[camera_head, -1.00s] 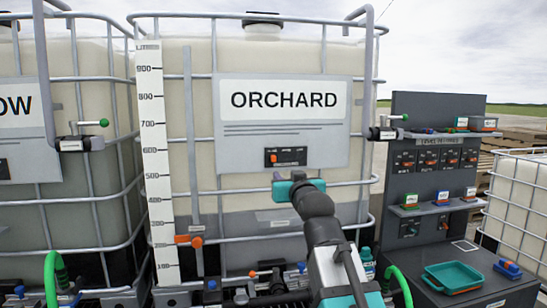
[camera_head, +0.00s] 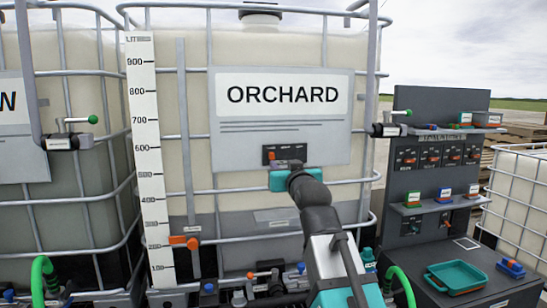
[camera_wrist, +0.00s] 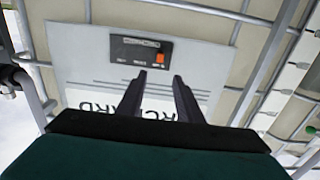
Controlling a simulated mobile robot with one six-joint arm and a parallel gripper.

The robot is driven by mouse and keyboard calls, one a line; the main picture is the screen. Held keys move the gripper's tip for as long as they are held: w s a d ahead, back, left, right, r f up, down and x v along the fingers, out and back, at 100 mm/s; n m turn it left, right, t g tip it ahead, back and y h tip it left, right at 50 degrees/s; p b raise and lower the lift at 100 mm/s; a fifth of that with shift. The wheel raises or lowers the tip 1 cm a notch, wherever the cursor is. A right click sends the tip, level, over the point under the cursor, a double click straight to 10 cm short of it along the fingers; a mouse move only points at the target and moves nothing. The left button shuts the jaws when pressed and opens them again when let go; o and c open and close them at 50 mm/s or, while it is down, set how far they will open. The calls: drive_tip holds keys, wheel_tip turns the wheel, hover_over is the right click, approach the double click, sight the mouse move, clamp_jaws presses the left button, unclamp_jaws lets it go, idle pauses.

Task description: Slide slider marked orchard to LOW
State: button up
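The slider on the tank marked ORCHARD is a small black plate (camera_head: 297,150) on the grey sign panel, under the name. Its orange knob (camera_head: 270,156) sits at the left end of the slot in the head view. The wrist view is upside down, and there the knob (camera_wrist: 163,52) is at the right of the plate (camera_wrist: 125,43). The small printing on the plate is too blurred to read. My gripper (camera_head: 287,165) is just below the plate in the head view. In the wrist view its two dark fingers (camera_wrist: 159,78) stand apart with nothing between them, short of the knob.
Metal cage bars (camera_head: 350,183) cross the tank front around the panel. A valve with a green-tipped handle (camera_head: 390,128) is at the panel's right. A dark stand (camera_head: 425,160) with smaller sliders and a teal tray (camera_head: 455,277) is further right. A level scale (camera_head: 147,170) stands left.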

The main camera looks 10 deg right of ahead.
sight(273, 155)
drive_tip(key=w+p, duration=0.1)
drive_tip(key=w, duration=0.2)
drive_tip(key=w+p, duration=0.1)
drive_tip(key=w, duration=0.3)
drive_tip(key=w+a+p, duration=0.1)
drive_tip(key=w, duration=0.3)
drive_tip(key=shift+r, duration=0.1)
drive_tip(key=shift+w+a+p, duration=0.2)
drive_tip(key=shift+w+p, duration=0.3)
drive_tip(key=shift+w, duration=0.5)
clamp_jaws()
